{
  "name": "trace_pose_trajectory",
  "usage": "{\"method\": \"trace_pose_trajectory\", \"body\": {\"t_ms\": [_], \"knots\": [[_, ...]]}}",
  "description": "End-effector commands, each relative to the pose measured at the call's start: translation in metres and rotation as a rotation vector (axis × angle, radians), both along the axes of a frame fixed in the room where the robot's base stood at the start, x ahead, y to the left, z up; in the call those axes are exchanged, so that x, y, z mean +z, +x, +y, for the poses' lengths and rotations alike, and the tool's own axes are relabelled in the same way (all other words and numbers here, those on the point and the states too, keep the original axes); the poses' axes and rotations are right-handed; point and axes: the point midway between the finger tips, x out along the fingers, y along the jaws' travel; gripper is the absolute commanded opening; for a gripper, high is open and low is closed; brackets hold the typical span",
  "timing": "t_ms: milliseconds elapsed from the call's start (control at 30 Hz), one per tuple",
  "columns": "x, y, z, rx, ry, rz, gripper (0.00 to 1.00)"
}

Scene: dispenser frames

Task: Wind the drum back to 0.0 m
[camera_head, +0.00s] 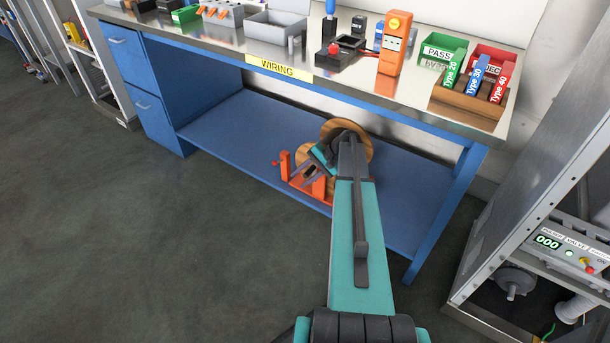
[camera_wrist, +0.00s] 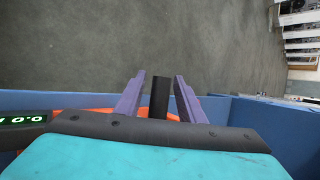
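The drum has round wooden flanges (camera_head: 362,143) and sits on an orange stand (camera_head: 318,187) on the blue lower shelf of the bench. My arm hides part of it. My gripper (camera_head: 306,172) is at the drum's near left side. In the wrist view my gripper's two purple fingers (camera_wrist: 160,88) stand apart on either side of a short black bar (camera_wrist: 160,98). Gaps show between the bar and both fingers. A counter display (camera_wrist: 24,120) with green digits is cut by the left edge of the wrist view. It appears upside down and seems to include 0.0.
The bench top (camera_head: 225,42) above the drum carries bins and a yellow WIRING label (camera_head: 279,69). A blue bench leg (camera_head: 440,215) stands right of my arm. A grey metal rack (camera_head: 545,150) is at the right. The floor at left is clear.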

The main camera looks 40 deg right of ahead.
Motion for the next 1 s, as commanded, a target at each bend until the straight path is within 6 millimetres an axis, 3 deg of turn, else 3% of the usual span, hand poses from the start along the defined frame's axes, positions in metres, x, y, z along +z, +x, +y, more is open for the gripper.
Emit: {"method": "trace_pose_trajectory", "body": {"t_ms": [467, 1000], "knots": [[0.012, -0.007, -0.008, 0.002, 0.001, 0.001, 0.36], [0.074, -0.038, -0.052, 0.002, 0.0, 0.001, 0.36]]}}
